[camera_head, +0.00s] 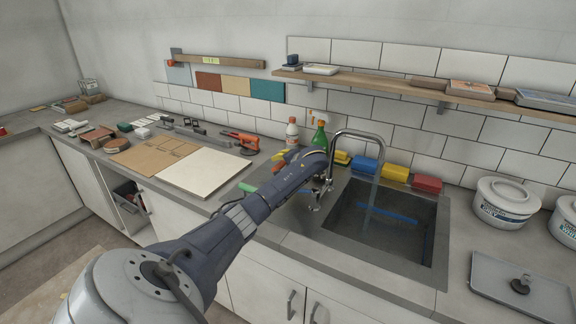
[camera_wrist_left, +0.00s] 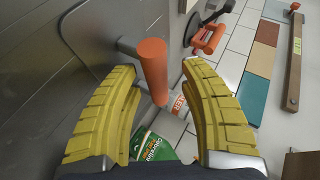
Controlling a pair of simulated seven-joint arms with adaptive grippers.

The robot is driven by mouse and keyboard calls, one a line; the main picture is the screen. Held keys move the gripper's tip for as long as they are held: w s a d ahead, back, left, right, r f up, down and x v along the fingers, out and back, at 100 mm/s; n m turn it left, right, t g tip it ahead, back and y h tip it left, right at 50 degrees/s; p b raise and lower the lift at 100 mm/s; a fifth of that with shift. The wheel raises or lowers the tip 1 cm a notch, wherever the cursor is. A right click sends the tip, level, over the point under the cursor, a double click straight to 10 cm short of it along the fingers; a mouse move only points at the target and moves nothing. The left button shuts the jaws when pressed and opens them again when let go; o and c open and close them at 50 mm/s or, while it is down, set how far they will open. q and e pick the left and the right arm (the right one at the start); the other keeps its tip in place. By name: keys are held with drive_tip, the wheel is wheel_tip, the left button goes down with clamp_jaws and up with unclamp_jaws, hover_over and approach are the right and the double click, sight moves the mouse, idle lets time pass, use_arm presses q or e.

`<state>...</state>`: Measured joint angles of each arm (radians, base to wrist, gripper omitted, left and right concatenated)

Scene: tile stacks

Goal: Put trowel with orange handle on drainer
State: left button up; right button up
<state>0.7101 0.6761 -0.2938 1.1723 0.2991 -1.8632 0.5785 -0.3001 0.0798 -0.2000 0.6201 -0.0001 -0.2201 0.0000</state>
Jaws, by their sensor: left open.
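The trowel's orange handle (camera_wrist_left: 152,70) shows in the left wrist view, with a grey metal neck at its upper left. It stands out between the yellow pads of my left gripper (camera_wrist_left: 160,68), which is open with gaps on both sides of the handle. In the head view my left arm reaches over the counter to the tap and hides most of the gripper and its surroundings. I cannot make out the trowel surely there. The grey steel drainer (camera_head: 296,213) lies left of the sink, partly under my arm. My right gripper is not in view.
The sink (camera_head: 385,235) and curved tap (camera_head: 357,137) are close to my arm. A white-capped bottle (camera_head: 292,133) and a green bottle (camera_head: 320,135) stand behind it. A pale board (camera_head: 203,172) and an orange power tool (camera_head: 240,140) lie left. Coloured blocks line the sink's back.

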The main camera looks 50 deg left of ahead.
use_arm(q)
drive_tip(key=v, duration=1.1)
drive_tip(key=shift+d, duration=0.35)
drive_tip(key=shift+r, duration=0.1)
